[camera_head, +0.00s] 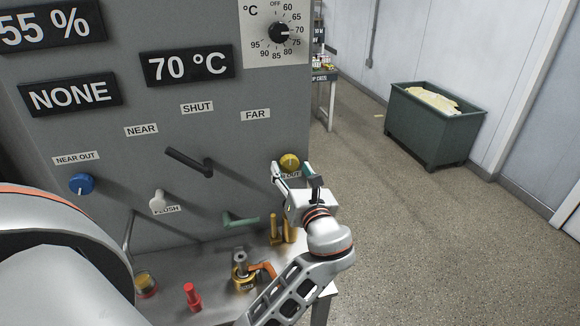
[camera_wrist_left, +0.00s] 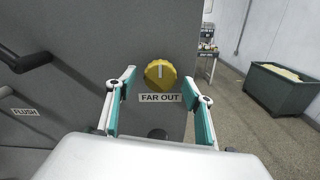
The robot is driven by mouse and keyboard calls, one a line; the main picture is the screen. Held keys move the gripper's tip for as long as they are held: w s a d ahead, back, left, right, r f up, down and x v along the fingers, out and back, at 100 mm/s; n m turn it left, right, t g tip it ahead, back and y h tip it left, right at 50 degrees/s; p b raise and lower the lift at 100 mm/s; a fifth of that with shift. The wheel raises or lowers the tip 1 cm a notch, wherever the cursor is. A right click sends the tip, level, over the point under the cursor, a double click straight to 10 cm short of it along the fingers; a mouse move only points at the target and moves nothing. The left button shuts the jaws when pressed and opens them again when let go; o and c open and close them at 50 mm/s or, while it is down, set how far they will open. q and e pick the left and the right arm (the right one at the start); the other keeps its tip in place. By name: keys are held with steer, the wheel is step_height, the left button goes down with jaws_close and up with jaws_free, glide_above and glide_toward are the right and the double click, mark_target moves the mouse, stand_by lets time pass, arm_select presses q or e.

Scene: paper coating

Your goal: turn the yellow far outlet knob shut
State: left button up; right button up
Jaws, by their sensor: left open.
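The yellow far outlet knob (camera_head: 290,162) is on the right side of the grey panel, partly behind my left gripper in the head view. In the left wrist view the knob (camera_wrist_left: 160,74) shows whole, above a "FAR OUT" label (camera_wrist_left: 160,98), with a pale pointer line standing near upright. My left gripper (camera_head: 296,172) is open and faces the panel. In the left wrist view its fingers (camera_wrist_left: 158,96) stand wide apart on either side of the label, with the knob beyond and between them; they do not touch it. My right gripper is not in view.
A black lever (camera_head: 190,160), a blue knob (camera_head: 82,184), a white flush handle (camera_head: 158,202) and a green handle (camera_head: 241,221) stick out from the panel. A red piece (camera_head: 192,296) and a brass valve (camera_head: 243,276) stand below. A green bin (camera_head: 436,122) stands off to the right.

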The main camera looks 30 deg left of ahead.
arm_select(q)
steer(key=v, duration=0.5)
steer(key=shift+d, duration=0.1)
stand_by(0.4)
